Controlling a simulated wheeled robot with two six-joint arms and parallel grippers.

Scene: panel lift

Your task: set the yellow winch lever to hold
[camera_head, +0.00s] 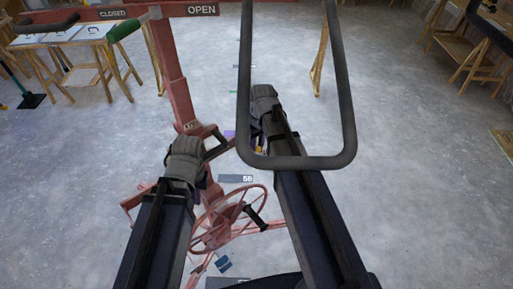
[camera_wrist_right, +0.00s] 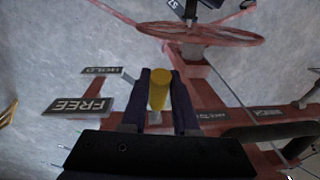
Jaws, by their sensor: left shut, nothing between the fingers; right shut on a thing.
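The yellow winch lever (camera_wrist_right: 158,90) shows in the right wrist view, upright between the two dark fingers of my right gripper (camera_wrist_right: 172,95). The gripper is shut on it. A HOLD sign (camera_wrist_right: 101,70) and a larger FREE sign (camera_wrist_right: 80,107) are left of the lever, with HOLD higher in the picture. I cannot tell which setting the lever is at. In the head view my right gripper (camera_head: 264,105) is beyond the winch wheel, and the lever is largely hidden there. My left gripper (camera_head: 188,160) is shut and empty, left of the red mast's foot; its fingertips are mostly hidden.
The red winch wheel (camera_head: 246,192) with a black knob stands low between my arms. The red mast (camera_head: 170,75) rises behind, with a bar marked CLOSED and OPEN. A dark grey loop-shaped frame (camera_head: 345,110) crosses the view.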

